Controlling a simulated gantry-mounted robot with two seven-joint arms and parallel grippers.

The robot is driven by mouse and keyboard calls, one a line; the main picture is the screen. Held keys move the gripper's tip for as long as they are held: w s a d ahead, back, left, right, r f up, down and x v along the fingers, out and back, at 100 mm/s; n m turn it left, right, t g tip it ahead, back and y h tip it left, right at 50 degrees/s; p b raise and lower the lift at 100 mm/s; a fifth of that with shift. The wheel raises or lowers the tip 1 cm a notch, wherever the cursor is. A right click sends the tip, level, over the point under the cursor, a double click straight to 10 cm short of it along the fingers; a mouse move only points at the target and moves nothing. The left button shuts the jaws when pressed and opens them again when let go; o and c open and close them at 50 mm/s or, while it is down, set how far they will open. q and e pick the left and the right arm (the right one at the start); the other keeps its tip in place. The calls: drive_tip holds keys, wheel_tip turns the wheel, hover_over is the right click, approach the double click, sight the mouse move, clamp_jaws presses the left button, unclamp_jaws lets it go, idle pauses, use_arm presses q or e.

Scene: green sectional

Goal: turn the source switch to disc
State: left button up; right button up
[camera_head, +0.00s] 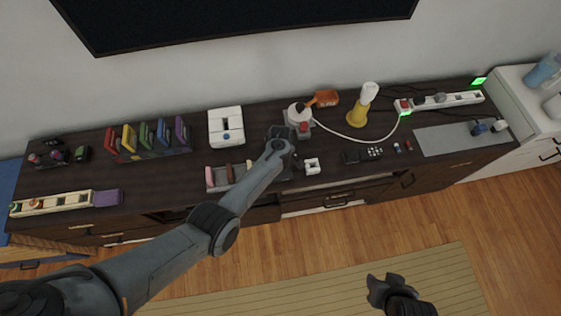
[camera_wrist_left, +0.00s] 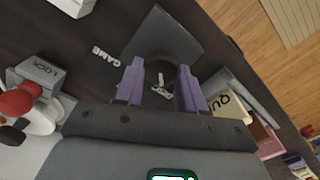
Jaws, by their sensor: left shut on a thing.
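The source switch (camera_wrist_left: 196,41) is a dark box with a round dark knob (camera_wrist_left: 160,62), seen in the left wrist view. The word GAME stands beside the knob on the left; no disc label can be read. White marks show between the fingers. My left gripper (camera_wrist_left: 161,88) has its purple fingers on either side of the knob and is shut on it. In the head view my left gripper (camera_head: 281,138) hides most of the switch. My right gripper (camera_head: 386,288) is over the floor at the lower right, away from the cabinet; its jaw opening is unclear.
A red-and-white device (camera_head: 299,115) stands close behind the left gripper. A white box (camera_head: 226,127) and coloured upright items (camera_head: 145,139) stand to the left.

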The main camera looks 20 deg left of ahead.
idle(0.5)
use_arm(q)
drive_tip(key=o, duration=1.1)
drive_tip(key=shift+c, duration=0.2)
drive_tip(key=shift+r, duration=0.1)
drive_tip(key=shift+r, duration=0.3)
wheel_tip(320, 180, up, 10)
drive_tip(key=p, duration=0.2)
drive_tip(key=shift+p, duration=0.35)
